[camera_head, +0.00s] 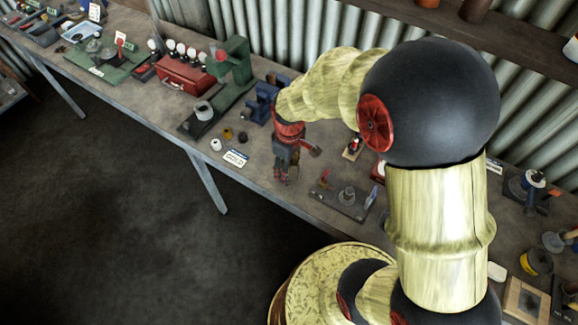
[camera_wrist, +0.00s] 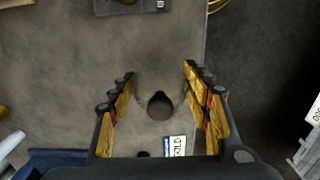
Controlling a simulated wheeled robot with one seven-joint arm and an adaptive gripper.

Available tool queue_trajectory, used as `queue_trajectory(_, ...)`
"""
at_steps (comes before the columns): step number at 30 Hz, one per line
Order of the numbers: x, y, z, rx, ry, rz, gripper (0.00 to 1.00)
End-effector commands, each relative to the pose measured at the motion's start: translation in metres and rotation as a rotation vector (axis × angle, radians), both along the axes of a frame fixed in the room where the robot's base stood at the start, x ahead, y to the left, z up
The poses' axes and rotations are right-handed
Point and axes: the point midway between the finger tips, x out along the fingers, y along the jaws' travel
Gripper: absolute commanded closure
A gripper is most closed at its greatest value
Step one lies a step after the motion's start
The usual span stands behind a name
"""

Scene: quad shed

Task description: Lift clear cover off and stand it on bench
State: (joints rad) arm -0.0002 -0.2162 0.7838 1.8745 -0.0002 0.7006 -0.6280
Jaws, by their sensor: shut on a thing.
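My gripper (camera_head: 282,178) points down near the front edge of the bench (camera_head: 262,188). In the wrist view its fingers (camera_wrist: 160,85) stand wide apart, one on each side of a dark round knob (camera_wrist: 159,104). A faint see-through outline around the knob looks like the clear cover, held between the fingers. The cover's walls hardly show, and I cannot make it out in the head view. I cannot tell whether its lower rim touches the bench.
A dark base plate with a grey round part (camera_head: 346,197) lies right of my gripper. A blue vise (camera_head: 262,104) stands behind, and a white label card (camera_head: 236,158) lies to the left, with small cups (camera_head: 215,145) beyond. The bench edge drops to dark floor.

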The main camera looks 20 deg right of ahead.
Motion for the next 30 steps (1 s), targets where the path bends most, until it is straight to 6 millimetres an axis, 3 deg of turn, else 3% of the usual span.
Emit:
queue_trajectory(6,0.001,0.000,-0.013,0.000,-0.001,0.000,0.77)
queue_trajectory(30,0.000,0.000,-0.018,0.000,-0.001,0.000,0.77)
